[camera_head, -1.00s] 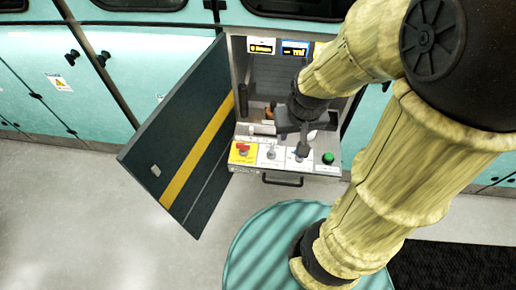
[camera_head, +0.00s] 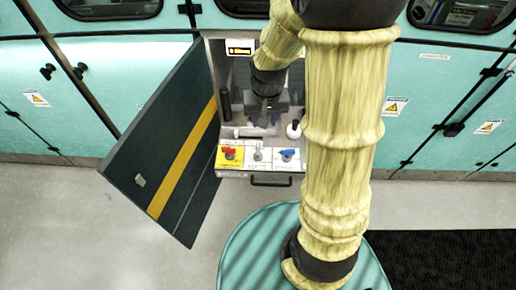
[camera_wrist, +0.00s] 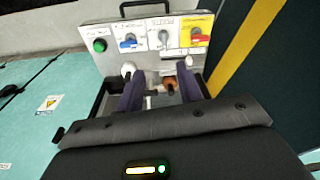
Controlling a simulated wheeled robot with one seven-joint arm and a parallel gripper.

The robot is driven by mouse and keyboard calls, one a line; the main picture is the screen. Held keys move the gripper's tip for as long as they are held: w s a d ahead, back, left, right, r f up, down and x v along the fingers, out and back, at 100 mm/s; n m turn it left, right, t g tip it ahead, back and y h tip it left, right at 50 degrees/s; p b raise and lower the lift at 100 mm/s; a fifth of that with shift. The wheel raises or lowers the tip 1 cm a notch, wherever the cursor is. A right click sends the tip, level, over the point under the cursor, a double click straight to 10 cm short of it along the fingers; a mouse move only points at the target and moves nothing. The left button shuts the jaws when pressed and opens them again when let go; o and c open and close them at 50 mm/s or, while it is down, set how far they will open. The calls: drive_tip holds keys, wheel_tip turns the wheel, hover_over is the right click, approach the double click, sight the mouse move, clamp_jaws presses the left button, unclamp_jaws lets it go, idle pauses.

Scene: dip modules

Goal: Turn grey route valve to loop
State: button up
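The grey route valve (camera_head: 258,155) is the small grey handle in the middle of the panel, between a red valve (camera_head: 230,153) on yellow and a blue valve (camera_head: 287,154). It also shows in the wrist view (camera_wrist: 163,38), its handle roughly upright in the picture. Its label text is too small to read. My gripper (camera_head: 265,122) is over the recess behind the panel, apart from the grey valve. In the wrist view my gripper (camera_wrist: 161,90) has its two dark fingers spread, with nothing visibly held between them.
The open dark door (camera_head: 165,145) with a yellow stripe stands left of the cabinet. A black handle (camera_head: 270,182) is on the panel's front edge. A green button (camera_wrist: 99,45) and an orange-brown part (camera_wrist: 170,84) in the recess show in the wrist view. Floor at left is clear.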

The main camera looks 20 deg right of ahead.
drive_tip(key=m+g, duration=0.1)
drive_tip(key=m, duration=0.1)
hover_over(258, 149)
wheel_tip(258, 149, down, 7)
drive_tip(key=shift+r+b, duration=0.1)
drive_tip(key=shift+b, duration=0.3)
wheel_tip(258, 149, down, 18)
drive_tip(key=shift+r+p, duration=0.25)
drive_tip(key=shift+p, duration=0.2)
clamp_jaws()
